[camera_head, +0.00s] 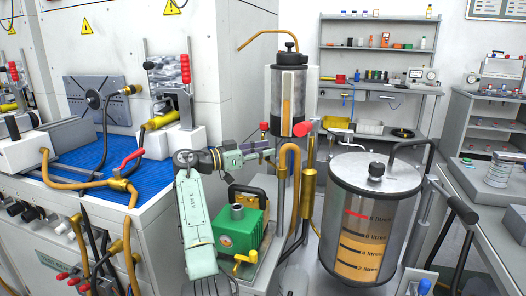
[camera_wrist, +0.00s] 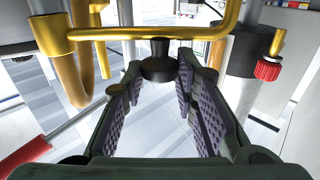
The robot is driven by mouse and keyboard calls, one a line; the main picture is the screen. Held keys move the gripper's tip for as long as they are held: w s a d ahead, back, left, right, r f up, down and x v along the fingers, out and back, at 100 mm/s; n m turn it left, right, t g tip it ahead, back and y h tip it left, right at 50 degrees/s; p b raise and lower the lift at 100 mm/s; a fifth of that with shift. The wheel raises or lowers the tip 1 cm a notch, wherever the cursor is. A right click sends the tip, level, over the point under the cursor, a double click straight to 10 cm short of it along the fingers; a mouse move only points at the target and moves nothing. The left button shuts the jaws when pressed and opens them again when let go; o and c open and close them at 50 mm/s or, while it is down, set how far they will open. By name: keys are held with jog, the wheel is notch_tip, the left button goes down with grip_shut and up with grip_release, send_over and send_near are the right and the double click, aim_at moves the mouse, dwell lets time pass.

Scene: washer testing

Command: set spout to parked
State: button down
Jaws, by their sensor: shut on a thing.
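A thin brass tube (camera_wrist: 130,33), which appears to be the spout, runs across the upper part of the wrist view. It leaves a brass collar (camera_wrist: 50,36) at left and bends upward at right. A black knob (camera_wrist: 158,68) hangs below the tube. My gripper (camera_wrist: 158,82) is shut on this knob, with a fingertip at each side. In the head view my gripper (camera_head: 265,152) reaches rightward below the tall canister (camera_head: 288,98); the knob cannot be made out there. A similar curved tube (camera_head: 258,34) leads left from the canister's top.
A green pump (camera_head: 240,230) stands below my arm. A thick tan hose (camera_head: 290,160) and a brass cylinder (camera_head: 309,185) stand close to my gripper. A red knob (camera_wrist: 268,69) is at right in the wrist view. A large graduated tank (camera_head: 372,215) stands at right.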

jog(key=shift+d+f, duration=0.1)
jog(key=shift+f, duration=0.05)
jog(key=c, duration=1.3)
grip_release()
jog(key=v, duration=0.7)
jog(key=shift+a, duration=0.2)
jog(key=shift+s, duration=0.1)
